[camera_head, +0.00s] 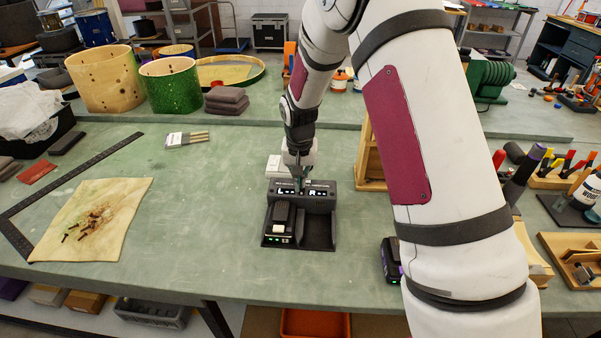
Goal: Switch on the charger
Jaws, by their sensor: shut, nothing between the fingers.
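The charger (318,230) is a dark two-bay unit on the green bench, in the middle of the camera_head view. A battery (280,220) sits in its left bay with small green lights at its front. The right bay is empty. White marks and small lights show on the raised back panel. My gripper (301,186) points down at the top of this back panel, near its middle. It is shut and empty. Its fingertips look at or just above the panel; I cannot tell whether they touch. The switch itself is too small to make out.
A purple-and-black battery (390,260) lies right of the charger, partly behind my arm. A wooden stand (370,160) is behind it. A cloth with screws (92,222) and a black square ruler (17,238) lie left. Green bench between is clear.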

